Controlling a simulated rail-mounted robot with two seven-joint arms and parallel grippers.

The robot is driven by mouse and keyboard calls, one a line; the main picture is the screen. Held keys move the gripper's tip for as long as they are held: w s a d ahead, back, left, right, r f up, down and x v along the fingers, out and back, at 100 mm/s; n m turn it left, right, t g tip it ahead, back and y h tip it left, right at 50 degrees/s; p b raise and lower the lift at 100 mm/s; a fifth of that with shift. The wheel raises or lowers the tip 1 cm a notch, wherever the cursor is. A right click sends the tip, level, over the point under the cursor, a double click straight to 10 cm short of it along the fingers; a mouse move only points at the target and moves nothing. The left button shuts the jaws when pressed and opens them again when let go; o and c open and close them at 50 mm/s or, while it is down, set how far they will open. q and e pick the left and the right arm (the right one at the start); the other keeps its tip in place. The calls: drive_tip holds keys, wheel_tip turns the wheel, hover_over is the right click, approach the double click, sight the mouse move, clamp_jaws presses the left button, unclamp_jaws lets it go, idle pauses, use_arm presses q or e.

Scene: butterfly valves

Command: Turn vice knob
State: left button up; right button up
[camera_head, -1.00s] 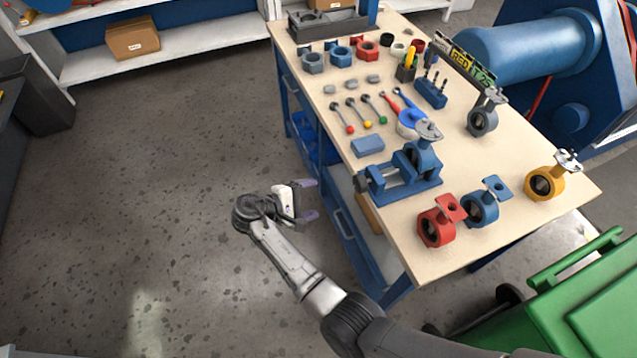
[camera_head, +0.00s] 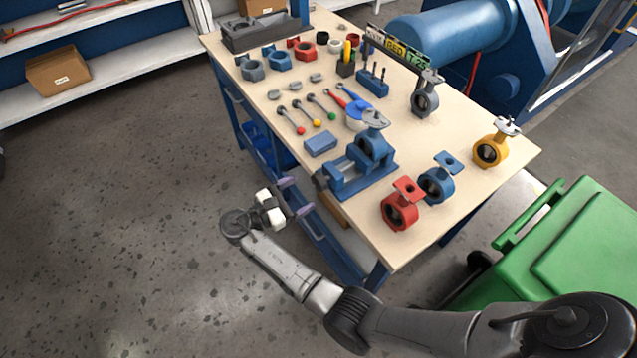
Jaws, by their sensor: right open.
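The blue vice (camera_head: 345,186) sits near the front left edge of the workbench, with a blue butterfly valve (camera_head: 374,146) upright in it. The vice's dark knob (camera_head: 320,181) is at its left end, over the table edge. My right gripper (camera_head: 296,197) is open and empty, beside the bench edge to the left of and slightly below the knob in the picture. It is apart from the knob, and its fingers point right toward the bench. My left gripper is not in view.
Red (camera_head: 401,210), second blue (camera_head: 437,184), yellow (camera_head: 490,150) and grey (camera_head: 425,99) valves stand on the workbench (camera_head: 440,140). A blue block (camera_head: 321,143) lies near the vice. A green bin (camera_head: 575,250) stands right of the bench. The floor at left is clear.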

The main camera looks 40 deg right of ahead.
sight(315, 185)
drive_tip(key=d, duration=0.5)
drive_tip(key=shift+s+b, duration=0.35)
drive_tip(key=shift+d, duration=0.6)
drive_tip(key=c, duration=0.9)
drive_tip(key=shift+r+p, duration=0.2)
drive_tip(key=shift+p, duration=0.25)
drive_tip(key=shift+f+m, duration=0.15)
drive_tip(key=shift+m, duration=0.35)
